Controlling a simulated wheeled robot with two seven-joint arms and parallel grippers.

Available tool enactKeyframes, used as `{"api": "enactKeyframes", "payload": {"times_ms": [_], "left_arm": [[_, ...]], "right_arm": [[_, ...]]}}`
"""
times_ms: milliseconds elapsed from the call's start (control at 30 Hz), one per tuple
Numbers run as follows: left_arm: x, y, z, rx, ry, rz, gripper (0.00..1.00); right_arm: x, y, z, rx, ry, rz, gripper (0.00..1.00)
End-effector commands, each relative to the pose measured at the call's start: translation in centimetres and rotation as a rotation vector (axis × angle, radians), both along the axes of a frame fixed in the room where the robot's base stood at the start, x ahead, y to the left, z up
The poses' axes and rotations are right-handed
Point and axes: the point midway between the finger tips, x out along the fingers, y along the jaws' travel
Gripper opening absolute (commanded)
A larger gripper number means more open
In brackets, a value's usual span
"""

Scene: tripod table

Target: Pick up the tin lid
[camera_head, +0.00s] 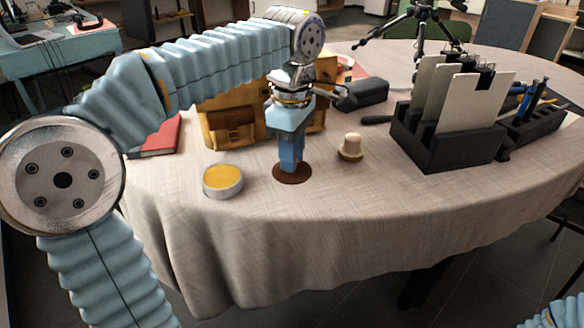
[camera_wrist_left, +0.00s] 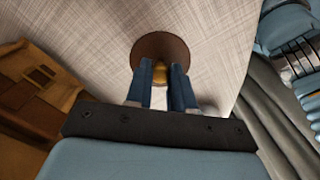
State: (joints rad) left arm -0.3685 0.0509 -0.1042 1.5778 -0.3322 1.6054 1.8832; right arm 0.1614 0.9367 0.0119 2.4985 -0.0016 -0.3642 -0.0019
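The tin lid looks to be a flat brown disc (camera_head: 293,174) lying on the cloth; the wrist view shows it as a round brown plate (camera_wrist_left: 160,45) with a small golden knob (camera_wrist_left: 160,74). My left gripper (camera_head: 291,166) points down over the disc, its blue fingertips close to the surface. In the wrist view its two fingers (camera_wrist_left: 162,85) stand on either side of the knob, with a narrow gap between them. I cannot tell whether they press on it. The round metal tin (camera_head: 222,189) with yellow contents stands left of the disc. My right gripper is not in view.
A cream stopper-like piece (camera_head: 350,148) stands right of the disc. Behind are a brown leather bag (camera_head: 232,133) and a dark case (camera_head: 365,94). A black rack (camera_head: 440,150) with pale panels stands at the right. The cloth in front of the disc is clear.

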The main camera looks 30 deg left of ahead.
Motion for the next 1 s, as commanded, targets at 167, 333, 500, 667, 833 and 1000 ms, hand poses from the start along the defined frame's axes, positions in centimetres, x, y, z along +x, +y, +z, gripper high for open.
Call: {"api": "enactKeyframes", "payload": {"times_ms": [167, 333, 500, 667, 833, 1000], "left_arm": [[0.0, 0.0, 0.0, 0.0, 0.0, 0.0, 0.0], [0.0, 0.0, 0.0, 0.0, 0.0, 0.0, 0.0], [0.0, 0.0, 0.6, 0.0, 0.001, -0.001, 0.0], [0.1, 0.0, 3.1, -0.001, -0.002, 0.0, 0.0], [-2.7, -1.6, 7.0, -0.002, -0.005, -0.004, 0.0], [-6.4, -3.5, 10.1, -0.001, -0.003, -0.005, 0.0]], "right_arm": [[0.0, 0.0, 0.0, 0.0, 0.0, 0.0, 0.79], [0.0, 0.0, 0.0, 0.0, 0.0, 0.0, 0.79], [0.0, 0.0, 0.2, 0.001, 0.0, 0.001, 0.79], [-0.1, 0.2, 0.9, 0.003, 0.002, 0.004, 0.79], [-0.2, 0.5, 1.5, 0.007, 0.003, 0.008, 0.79], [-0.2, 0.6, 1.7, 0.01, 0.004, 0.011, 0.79]]}}
